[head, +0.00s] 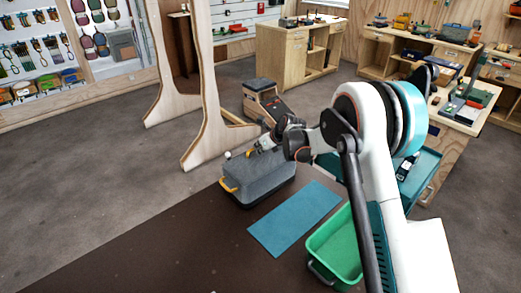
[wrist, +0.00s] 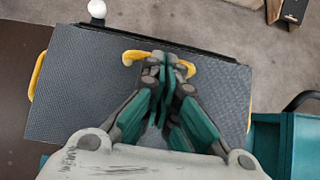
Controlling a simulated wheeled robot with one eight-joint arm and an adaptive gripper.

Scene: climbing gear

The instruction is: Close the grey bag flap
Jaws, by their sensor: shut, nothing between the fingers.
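The grey bag (head: 258,188) stands on the dark brown surface in the head view, with a yellow handle (head: 228,186) at its left end. In the wrist view its grey textured flap (wrist: 85,85) spreads flat across the bag's outline, with a dark strip along the far edge. A yellow tab (wrist: 133,56) shows near that far edge. My gripper (wrist: 165,66) is shut and empty, over the flap's far part beside the tab. I cannot tell whether the fingertips touch it. The gripper hides the middle of the flap.
A blue mat (head: 293,218) and a green bin (head: 336,250) lie right of the bag. A small white ball (wrist: 97,9) is beyond the far left corner, also in the head view (head: 228,155). A wooden stand (head: 205,120) rises behind. The brown surface (head: 150,245) is clear at front left.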

